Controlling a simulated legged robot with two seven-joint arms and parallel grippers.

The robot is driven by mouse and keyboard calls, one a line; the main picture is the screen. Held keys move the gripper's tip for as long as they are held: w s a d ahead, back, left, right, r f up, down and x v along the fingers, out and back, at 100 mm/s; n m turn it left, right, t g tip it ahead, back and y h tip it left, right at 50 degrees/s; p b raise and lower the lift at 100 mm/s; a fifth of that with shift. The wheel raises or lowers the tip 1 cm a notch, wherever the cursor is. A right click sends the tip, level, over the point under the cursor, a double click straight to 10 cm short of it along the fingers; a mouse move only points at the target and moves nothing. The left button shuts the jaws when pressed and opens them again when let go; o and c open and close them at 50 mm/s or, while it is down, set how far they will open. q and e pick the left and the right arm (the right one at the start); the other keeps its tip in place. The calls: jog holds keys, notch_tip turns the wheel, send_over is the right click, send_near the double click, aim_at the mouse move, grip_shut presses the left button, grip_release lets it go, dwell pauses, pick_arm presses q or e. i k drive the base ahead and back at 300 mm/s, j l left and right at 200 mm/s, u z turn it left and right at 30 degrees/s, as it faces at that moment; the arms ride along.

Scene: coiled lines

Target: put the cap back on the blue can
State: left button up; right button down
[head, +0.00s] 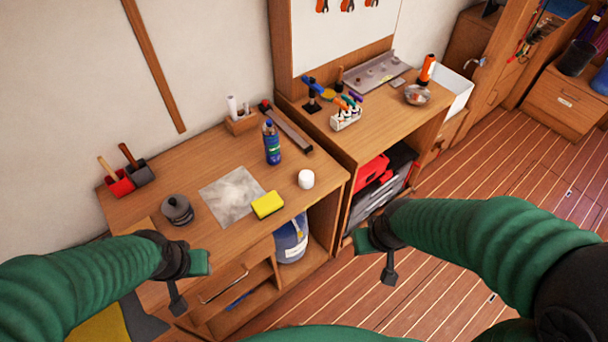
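The blue can (272,144) stands upright towards the back right of the near wooden workbench; its narrow top is too small to make out clearly. A white round cap-like piece (306,179) sits on the bench top near its right edge, in front of and to the right of the can, apart from it. My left gripper (189,286) is open and empty in front of the bench's front edge, at the left. My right gripper (375,259) is open and empty off the bench's right front corner, over the floor. Neither touches anything.
A yellow sponge (267,205) lies by a grey sheet (232,194) on the workbench (180,158). A dark lidded pot (177,209) stands left. A wooden holder (241,123) and a long dark tool (288,128) lie behind the can. A second bench (385,118) adjoins right.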

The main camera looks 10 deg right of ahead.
aim_at(271, 135)
jog(key=i+l+u, duration=0.15)
jog(key=u, duration=0.3)
jog(key=i+l+u, duration=0.4)
jog(key=k+j, duration=0.05)
jog(key=j, duration=0.05)
